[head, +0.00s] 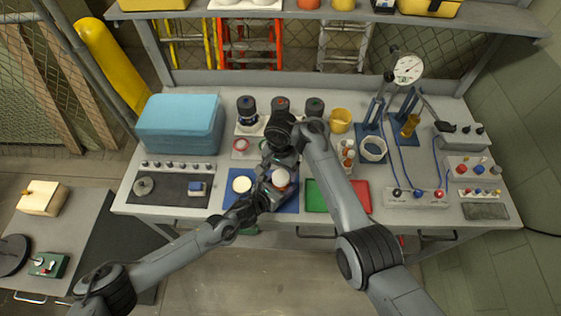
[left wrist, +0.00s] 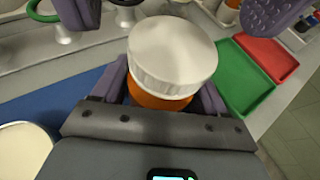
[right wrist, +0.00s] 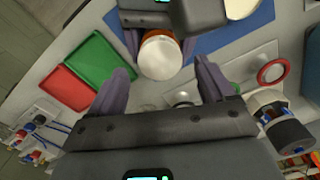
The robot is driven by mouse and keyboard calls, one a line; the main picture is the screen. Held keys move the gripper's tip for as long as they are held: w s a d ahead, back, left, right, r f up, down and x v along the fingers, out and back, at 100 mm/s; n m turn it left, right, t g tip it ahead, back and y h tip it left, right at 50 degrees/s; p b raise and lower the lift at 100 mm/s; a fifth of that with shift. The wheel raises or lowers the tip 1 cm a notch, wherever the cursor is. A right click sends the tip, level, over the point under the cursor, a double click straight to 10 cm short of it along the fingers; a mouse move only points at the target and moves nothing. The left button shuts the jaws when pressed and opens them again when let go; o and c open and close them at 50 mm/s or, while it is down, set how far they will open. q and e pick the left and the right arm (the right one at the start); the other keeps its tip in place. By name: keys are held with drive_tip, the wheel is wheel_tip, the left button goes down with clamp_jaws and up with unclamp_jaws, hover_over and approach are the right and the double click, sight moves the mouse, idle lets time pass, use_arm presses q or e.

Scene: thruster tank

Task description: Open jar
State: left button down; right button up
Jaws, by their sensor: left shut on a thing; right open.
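The jar (head: 280,179) has an orange body (left wrist: 160,98) and a wide white ribbed lid (left wrist: 172,52), which is on it. My left gripper (head: 272,194) is shut around the orange body, over the blue mat (head: 291,203). The lid points toward my right gripper (right wrist: 163,76). The right gripper is open, and its two fingers stand to either side of the lid, apart from it, in the right wrist view. The white lid (right wrist: 160,57) lies just beyond the gap between those fingertips. In the head view the right arm partly hides the right fingers.
A cream round-topped container (head: 242,184) stands on the blue mat left of the jar. Green (head: 316,197) and red (head: 361,196) trays lie to the right. Dark-topped jars (head: 247,107) stand behind. A blue box (head: 180,122) sits at the back left.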

drive_tip(key=shift+f, duration=1.35)
drive_tip(key=c, duration=1.1)
drive_tip(key=n, duration=0.3)
drive_tip(key=o, duration=1.1)
drive_tip(key=shift+o, duration=0.2)
drive_tip(key=shift+r, duration=0.15)
